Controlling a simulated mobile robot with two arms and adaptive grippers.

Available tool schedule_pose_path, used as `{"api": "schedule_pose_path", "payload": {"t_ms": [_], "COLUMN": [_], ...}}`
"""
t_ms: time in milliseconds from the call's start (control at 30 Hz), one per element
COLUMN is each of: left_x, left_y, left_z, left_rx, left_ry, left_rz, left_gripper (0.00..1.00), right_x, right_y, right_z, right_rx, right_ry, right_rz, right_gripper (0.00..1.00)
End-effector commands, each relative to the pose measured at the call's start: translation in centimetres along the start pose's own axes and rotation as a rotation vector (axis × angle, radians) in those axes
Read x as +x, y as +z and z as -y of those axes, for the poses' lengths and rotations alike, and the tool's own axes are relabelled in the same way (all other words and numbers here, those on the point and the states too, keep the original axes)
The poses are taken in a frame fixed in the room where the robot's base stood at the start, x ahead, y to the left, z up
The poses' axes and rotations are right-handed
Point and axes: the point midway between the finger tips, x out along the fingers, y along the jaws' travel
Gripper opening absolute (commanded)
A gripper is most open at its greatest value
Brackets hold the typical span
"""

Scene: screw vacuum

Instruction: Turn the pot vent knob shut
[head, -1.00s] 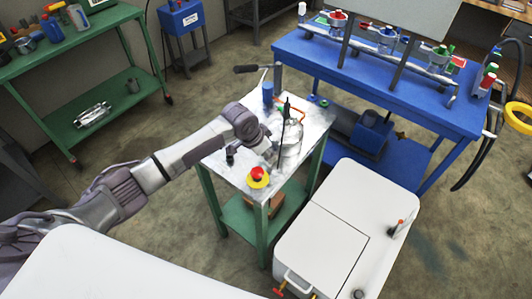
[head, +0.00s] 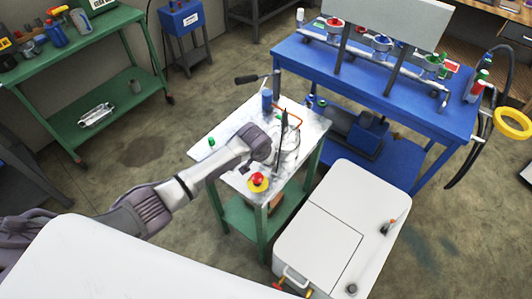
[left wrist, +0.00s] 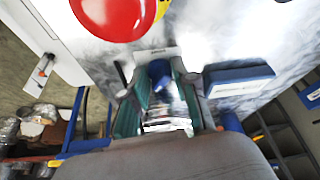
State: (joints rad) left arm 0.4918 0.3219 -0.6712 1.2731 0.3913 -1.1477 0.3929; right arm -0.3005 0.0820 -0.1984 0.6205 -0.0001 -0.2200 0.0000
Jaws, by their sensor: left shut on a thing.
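A glass or shiny metal pot (head: 290,150) stands on the small green table, with a dark upright rod in front of it. My left gripper (head: 270,155) is beside the pot's left side; its fingertips are mostly hidden by my wrist in the head view. In the left wrist view, the left gripper (left wrist: 160,88) has its fingers closed around a small blue knob (left wrist: 158,70) in front of a pale metal fitting. The blue knob appears to be the vent knob. Its turned angle cannot be told. My right gripper is not in view.
A red emergency button (head: 258,179) on a yellow base sits close at the small table's front edge. It also shows large in the left wrist view (left wrist: 108,14). A blue box (left wrist: 238,79) lies near the fingers. A white cabinet (head: 335,215) stands to the right.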

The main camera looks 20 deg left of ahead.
Motion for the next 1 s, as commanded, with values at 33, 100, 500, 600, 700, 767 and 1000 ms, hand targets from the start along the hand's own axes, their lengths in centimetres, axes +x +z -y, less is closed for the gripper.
{"api": "schedule_pose_path", "payload": {"t_ms": [33, 100, 500, 600, 700, 767, 1000], "left_x": [-0.5, -0.4, -0.1, -0.1, 0.0, 0.0, 0.0], "left_y": [-0.2, -0.2, -0.2, -0.2, -0.2, -0.2, -0.2], "left_z": [-0.2, -0.3, -0.4, -0.4, -0.4, -0.4, -0.4], "left_rx": [-0.043, -0.099, -0.343, -0.377, -0.4, -0.409, -0.421], "left_ry": [-0.014, -0.038, -0.141, -0.154, -0.164, -0.168, -0.174], "left_rz": [0.002, 0.001, 0.0, -0.001, -0.001, -0.002, -0.003], "left_gripper": [0.0, 0.0, 0.0, 0.0, 0.0, 0.0, 0.0], "right_x": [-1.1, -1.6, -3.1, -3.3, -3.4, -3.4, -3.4], "right_y": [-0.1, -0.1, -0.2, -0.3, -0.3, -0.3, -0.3], "right_z": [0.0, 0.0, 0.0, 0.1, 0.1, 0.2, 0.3], "right_rx": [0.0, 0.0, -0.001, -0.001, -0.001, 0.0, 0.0], "right_ry": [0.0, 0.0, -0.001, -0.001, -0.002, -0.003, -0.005], "right_rz": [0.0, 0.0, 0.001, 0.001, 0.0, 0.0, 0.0], "right_gripper": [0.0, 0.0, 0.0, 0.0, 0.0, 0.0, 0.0]}}
